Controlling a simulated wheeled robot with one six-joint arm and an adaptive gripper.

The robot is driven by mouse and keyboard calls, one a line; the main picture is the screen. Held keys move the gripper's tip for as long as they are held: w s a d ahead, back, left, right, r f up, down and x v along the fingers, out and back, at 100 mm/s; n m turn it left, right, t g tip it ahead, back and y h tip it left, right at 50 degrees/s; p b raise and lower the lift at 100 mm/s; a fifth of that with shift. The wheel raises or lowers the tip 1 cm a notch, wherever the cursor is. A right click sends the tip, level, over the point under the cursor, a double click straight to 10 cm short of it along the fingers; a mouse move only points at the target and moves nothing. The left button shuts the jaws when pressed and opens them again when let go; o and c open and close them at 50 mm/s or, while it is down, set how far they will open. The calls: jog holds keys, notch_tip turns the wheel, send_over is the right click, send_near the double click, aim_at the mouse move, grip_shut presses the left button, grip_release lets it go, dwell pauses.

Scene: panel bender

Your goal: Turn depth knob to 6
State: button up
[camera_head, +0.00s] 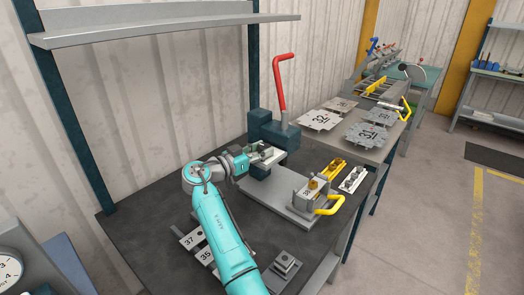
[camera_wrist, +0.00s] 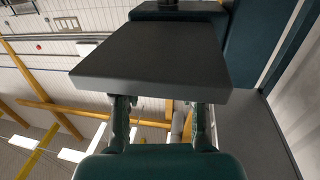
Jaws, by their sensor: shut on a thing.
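My gripper (camera_head: 262,155) is at the left side of a dark teal machine (camera_head: 262,126) with an upright red lever (camera_head: 281,84). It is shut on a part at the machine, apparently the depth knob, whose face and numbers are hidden. In the wrist view the two fingers of my gripper (camera_wrist: 160,112) reach to the lower edge of a dark grey block (camera_wrist: 150,60), which covers what lies between the tips. No scale or pointer for the depth can be read.
A fixture with a yellow handle (camera_head: 328,206) stands on a grey base plate right of my arm. Number plates (camera_head: 190,240) and a small stepped block (camera_head: 285,264) lie near the bench front. More numbered plates (camera_head: 320,119) lie on the bench behind. A shelf (camera_head: 165,30) hangs above.

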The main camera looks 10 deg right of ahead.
jog(key=shift+f+m+g+h, duration=0.15)
jog(key=shift+m+g+h, duration=0.15)
jog(key=shift+m+g, duration=0.3)
jog(key=o, duration=1.1)
jog(key=shift+o, duration=0.2)
jog(key=v, duration=1.2)
jog(key=shift+w, duration=0.1)
